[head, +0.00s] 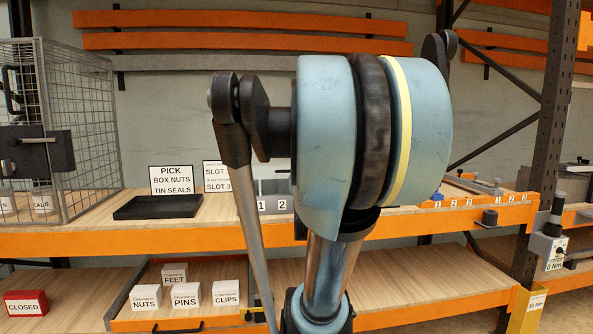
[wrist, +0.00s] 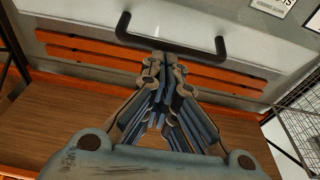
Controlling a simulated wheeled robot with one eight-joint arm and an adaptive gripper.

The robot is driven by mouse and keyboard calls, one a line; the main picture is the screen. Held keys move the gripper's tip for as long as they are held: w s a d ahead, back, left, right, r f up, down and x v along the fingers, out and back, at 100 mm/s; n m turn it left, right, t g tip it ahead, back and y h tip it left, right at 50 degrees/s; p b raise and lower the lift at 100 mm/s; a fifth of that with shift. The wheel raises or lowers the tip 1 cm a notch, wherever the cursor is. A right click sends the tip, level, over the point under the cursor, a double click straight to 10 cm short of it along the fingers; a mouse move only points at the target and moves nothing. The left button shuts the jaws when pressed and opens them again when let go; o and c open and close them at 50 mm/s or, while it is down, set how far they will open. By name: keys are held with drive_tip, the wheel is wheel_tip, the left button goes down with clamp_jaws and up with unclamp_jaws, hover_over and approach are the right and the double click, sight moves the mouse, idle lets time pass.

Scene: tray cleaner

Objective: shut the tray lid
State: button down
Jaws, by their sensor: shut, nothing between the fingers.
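My gripper (wrist: 164,66) is shut and empty in the wrist view, its fingertips together just below a dark bar handle (wrist: 170,44). The tips overlap the handle in the picture; I cannot tell whether they touch it. The lid that the handle may belong to is not clearly visible. In the head view my arm covers the middle, and neither my gripper nor the handle shows. A grey housing (head: 273,187) is partly hidden behind my arm, above labels 1 and 2; I cannot tell whether it belongs to the lidded tray.
A wire cage (head: 85,130) stands at the left in the head view. A flat black tray (head: 158,208) lies near a PICK sign (head: 172,180). The lower shelf holds labelled white boxes (head: 186,294) and a red CLOSED sign (head: 26,304). A dark rack post (head: 549,140) rises at the right.

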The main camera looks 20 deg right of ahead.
drive_tip(key=s+f+m+g+h, duration=0.1)
drive_tip(key=s+f+g, duration=0.25)
drive_tip(key=f, duration=0.55)
drive_tip(key=s+f+g, duration=0.3)
drive_tip(key=f+g, duration=0.2)
drive_tip(key=f, duration=0.3)
drive_tip(key=s+a+f+n+g+y, duration=0.15)
drive_tip(key=s+a+f+g, duration=0.35)
drive_tip(key=s, duration=0.5)
drive_tip(key=s+a+f+n+g+y, duration=0.1)
drive_tip(key=s+a+f+g+y, duration=0.1)
drive_tip(key=s+f+g, duration=0.45)
drive_tip(key=w+d+r+m, duration=0.1)
drive_tip(key=w+d+r, duration=0.1)
drive_tip(key=w+r, duration=1.05)
drive_tip(key=w+d+r, duration=0.2)
drive_tip(key=w+r, duration=0.5)
drive_tip(key=r, duration=1)
drive_tip(key=w+d+r+m, duration=0.1)
drive_tip(key=w+d+r, duration=0.2)
drive_tip(key=w+r, duration=0.95)
drive_tip(key=s+f, duration=0.3)
drive_tip(key=f, duration=0.8)
drive_tip(key=shift+s+a+f+g, duration=0.2)
drive_tip(key=shift+a+f+g, duration=0.1)
drive_tip(key=shift+f, duration=0.05)
drive_tip(key=shift+n, duration=0.25)
